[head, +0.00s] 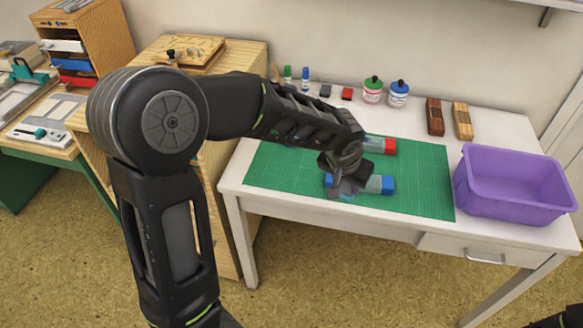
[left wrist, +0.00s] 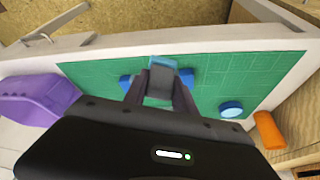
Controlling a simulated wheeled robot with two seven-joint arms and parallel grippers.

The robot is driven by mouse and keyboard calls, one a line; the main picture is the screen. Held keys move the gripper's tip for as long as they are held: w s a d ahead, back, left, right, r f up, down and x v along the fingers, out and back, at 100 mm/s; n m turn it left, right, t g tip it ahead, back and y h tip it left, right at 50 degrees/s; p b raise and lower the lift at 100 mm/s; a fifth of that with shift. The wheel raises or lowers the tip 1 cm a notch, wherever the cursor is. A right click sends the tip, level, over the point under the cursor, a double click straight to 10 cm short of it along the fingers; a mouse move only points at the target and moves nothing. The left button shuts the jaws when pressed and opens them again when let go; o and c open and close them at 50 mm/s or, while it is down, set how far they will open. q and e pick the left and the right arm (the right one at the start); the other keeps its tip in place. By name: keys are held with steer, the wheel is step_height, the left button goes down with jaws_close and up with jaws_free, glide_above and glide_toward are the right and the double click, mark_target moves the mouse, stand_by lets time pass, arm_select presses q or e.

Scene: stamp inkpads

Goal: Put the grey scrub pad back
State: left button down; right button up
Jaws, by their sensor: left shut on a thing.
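My left gripper (head: 346,190) reaches over the green mat and is shut on a small grey-blue block. In the left wrist view this block (left wrist: 161,83) sits between the fingers, with a lighter teal end. It looks like the grey scrub pad, but its identity is not certain. A blue-ended pad (head: 386,184) lies on the mat just behind and beside the fingers, partly hidden by them. Whether the held block touches it, I cannot tell. A red-ended pad (head: 390,146) lies farther back, partly hidden by my arm.
The green mat (head: 425,175) covers much of the white table (head: 500,130). A purple bin (head: 515,190) stands at the right. Ink jars (head: 398,95) and wooden blocks (head: 462,120) line the back. A blue round lid (left wrist: 231,109) and an orange object (left wrist: 268,130) show in the wrist view.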

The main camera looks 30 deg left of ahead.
steer(key=shift+o, duration=0.5)
arm_select(q)
steer(key=shift+w+a+r, duration=0.1)
steer(key=shift+w+a, duration=0.05)
steer(key=shift+a, duration=0.2)
arm_select(e)
steer(key=shift+o, duration=0.9)
steer(key=o, duration=0.5)
step_height(320, 180, up, 2)
steer(key=shift+r+p, duration=0.15)
steer(key=shift+p, duration=1)
arm_select(q)
steer(key=w+a+r+n, duration=0.1)
steer(key=a+n, duration=0.1)
steer(key=a, duration=0.9)
steer(key=w+a+r+n+y+p, duration=0.1)
steer(key=w+a+n, duration=0.1)
steer(key=a, duration=0.9)
steer(key=shift+w+a+r+y, duration=0.3)
steer(key=shift+r, duration=0.1)
arm_select(e)
steer(key=shift+r, duration=0.55)
